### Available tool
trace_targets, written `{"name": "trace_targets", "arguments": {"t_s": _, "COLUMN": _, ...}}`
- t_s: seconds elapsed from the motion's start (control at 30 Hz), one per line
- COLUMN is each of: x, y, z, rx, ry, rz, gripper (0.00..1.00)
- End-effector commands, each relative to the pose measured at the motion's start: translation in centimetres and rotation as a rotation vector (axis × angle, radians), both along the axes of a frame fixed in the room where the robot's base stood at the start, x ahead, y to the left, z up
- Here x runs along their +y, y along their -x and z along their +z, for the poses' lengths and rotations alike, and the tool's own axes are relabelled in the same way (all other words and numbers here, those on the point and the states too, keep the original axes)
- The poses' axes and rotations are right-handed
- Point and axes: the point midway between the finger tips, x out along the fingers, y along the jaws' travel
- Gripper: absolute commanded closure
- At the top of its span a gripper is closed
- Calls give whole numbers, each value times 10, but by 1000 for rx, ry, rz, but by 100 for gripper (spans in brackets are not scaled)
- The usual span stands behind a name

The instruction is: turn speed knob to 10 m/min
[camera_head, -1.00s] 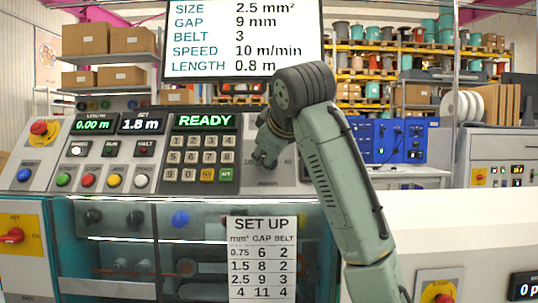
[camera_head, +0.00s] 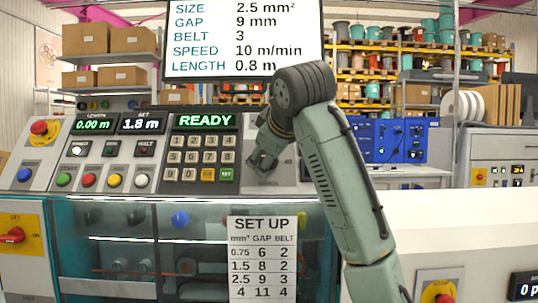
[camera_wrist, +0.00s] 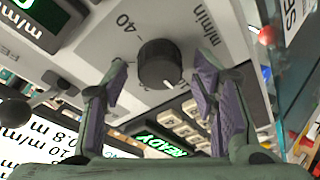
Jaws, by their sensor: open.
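The speed knob (camera_wrist: 160,66) is a dark round knob in the wrist view. Its white pointer mark faces the lower right of that picture. The number 40 (camera_wrist: 125,22) and the lettering m/min (camera_wrist: 206,36) are printed beside it; no 10 is legible there. My gripper (camera_wrist: 162,72) is open, with a finger on each side of the knob and gaps visible between. In the head view my gripper (camera_head: 262,162) is at the sloped panel right of the keypad and hides the knob. The screen (camera_head: 243,40) lists speed 10 m/min.
The keypad (camera_head: 200,158) and the READY display (camera_head: 204,121) are just left of my gripper. Push buttons (camera_head: 115,180) lie farther left. A glass-fronted cabinet with a set-up chart (camera_head: 262,258) is below the panel.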

Motion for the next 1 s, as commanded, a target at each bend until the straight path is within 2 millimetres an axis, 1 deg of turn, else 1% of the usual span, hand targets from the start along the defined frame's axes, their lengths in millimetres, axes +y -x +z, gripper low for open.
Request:
{"name": "trace_targets", "arguments": {"t_s": 0.07, "x": -1, "y": 3, "z": 2, "rx": -1, "ry": 0, "rz": 0, "gripper": 47}}
{"name": "trace_targets", "arguments": {"t_s": 0.17, "x": -3, "y": 12, "z": 8, "rx": -2, "ry": 1, "rz": 0, "gripper": 47}}
{"name": "trace_targets", "arguments": {"t_s": 0.27, "x": -6, "y": 28, "z": 17, "rx": -4, "ry": 0, "rz": 0, "gripper": 47}}
{"name": "trace_targets", "arguments": {"t_s": 0.5, "x": -16, "y": 73, "z": 42, "rx": -4, "ry": 0, "rz": 0, "gripper": 47}}
{"name": "trace_targets", "arguments": {"t_s": 0.63, "x": -21, "y": 90, "z": 51, "rx": -4, "ry": 1, "rz": -1, "gripper": 47}}
{"name": "trace_targets", "arguments": {"t_s": 0.8, "x": -23, "y": 102, "z": 56, "rx": -1, "ry": 0, "rz": -1, "gripper": 47}}
{"name": "trace_targets", "arguments": {"t_s": 1.0, "x": -23, "y": 103, "z": 57, "rx": 0, "ry": 0, "rz": 0, "gripper": 47}}
